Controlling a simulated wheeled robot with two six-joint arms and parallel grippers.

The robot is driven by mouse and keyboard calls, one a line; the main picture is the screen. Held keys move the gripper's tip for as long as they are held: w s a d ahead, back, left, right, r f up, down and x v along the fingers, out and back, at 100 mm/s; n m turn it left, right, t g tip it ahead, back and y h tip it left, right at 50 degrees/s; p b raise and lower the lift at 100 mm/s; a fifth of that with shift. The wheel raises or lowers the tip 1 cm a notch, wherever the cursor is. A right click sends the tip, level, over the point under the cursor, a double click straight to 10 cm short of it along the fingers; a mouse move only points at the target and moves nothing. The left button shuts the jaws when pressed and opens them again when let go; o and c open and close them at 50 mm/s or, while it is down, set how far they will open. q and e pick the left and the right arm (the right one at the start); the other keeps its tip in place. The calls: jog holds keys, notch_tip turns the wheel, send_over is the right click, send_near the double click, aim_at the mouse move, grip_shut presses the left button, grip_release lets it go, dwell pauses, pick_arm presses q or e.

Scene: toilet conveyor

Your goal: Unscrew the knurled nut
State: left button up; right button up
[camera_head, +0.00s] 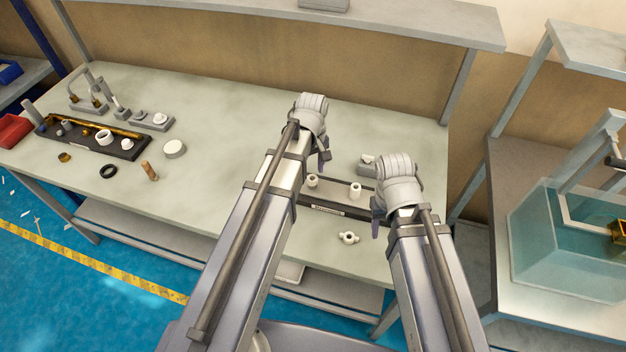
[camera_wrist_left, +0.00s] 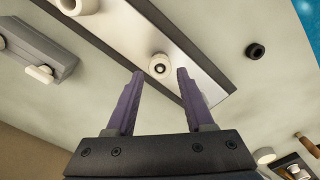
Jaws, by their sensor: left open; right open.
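A white round piece (camera_wrist_left: 159,66) with a dark ring and pale centre, likely the knurled nut, stands on a light metal plate (camera_wrist_left: 205,50). Its knurling is too small to make out. In the left wrist view it lies between the fingertips of my open left gripper (camera_wrist_left: 160,76), with no visible contact. In the head view the plate carries two white pieces, one at left (camera_head: 312,181) and one at right (camera_head: 355,190). My left gripper (camera_head: 323,158) is beside the left one. My right gripper (camera_head: 377,222) is open near the plate's right end, its fingers mostly hidden.
At left are a black tray (camera_head: 128,150), a black ring (camera_head: 108,171), a brown cylinder (camera_head: 150,171) and a white cap (camera_head: 174,148).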

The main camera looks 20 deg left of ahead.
aim_at(312, 178)
pick_arm(q)
jog(key=shift+m, duration=1.1)
jog(key=m, duration=0.3)
jog(key=shift+m, duration=0.8)
jog(key=m, duration=0.4)
jog(key=shift+m, duration=0.3)
jog(key=shift+f, duration=0.15)
pick_arm(e)
jog(key=shift+f, duration=0.15)
pick_arm(q)
jog(key=shift+f+b, duration=1.4)
jog(key=shift+b, duration=0.15)
pick_arm(e)
jog(key=shift+f, duration=1.4)
